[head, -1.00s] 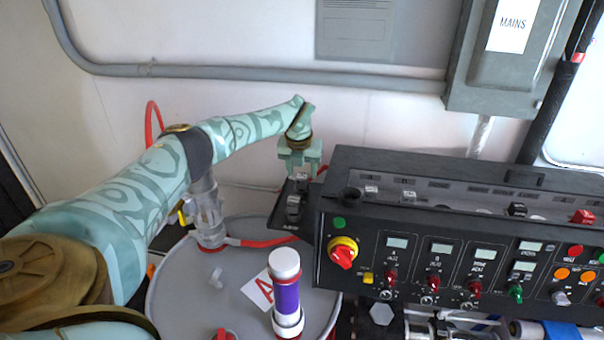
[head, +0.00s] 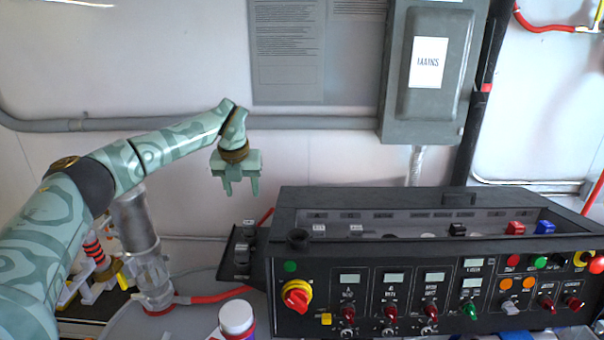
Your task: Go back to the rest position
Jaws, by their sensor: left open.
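My left gripper (head: 242,188) hangs from the patterned green left arm, fingers pointing down and spread apart with nothing between them. It is in the air against the pale wall, above and to the left of the black control console (head: 420,270). A small black side bracket (head: 243,250) on the console's left end is below the fingers, with a visible gap. My right gripper does not show in the head view.
A red-and-yellow rotary knob (head: 297,296) sits on the console's left front. A white-capped bottle (head: 237,318) stands at the bottom edge, on the drum. A grey MAINS box (head: 432,75) and conduit (head: 330,122) are on the wall. Open air surrounds the gripper.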

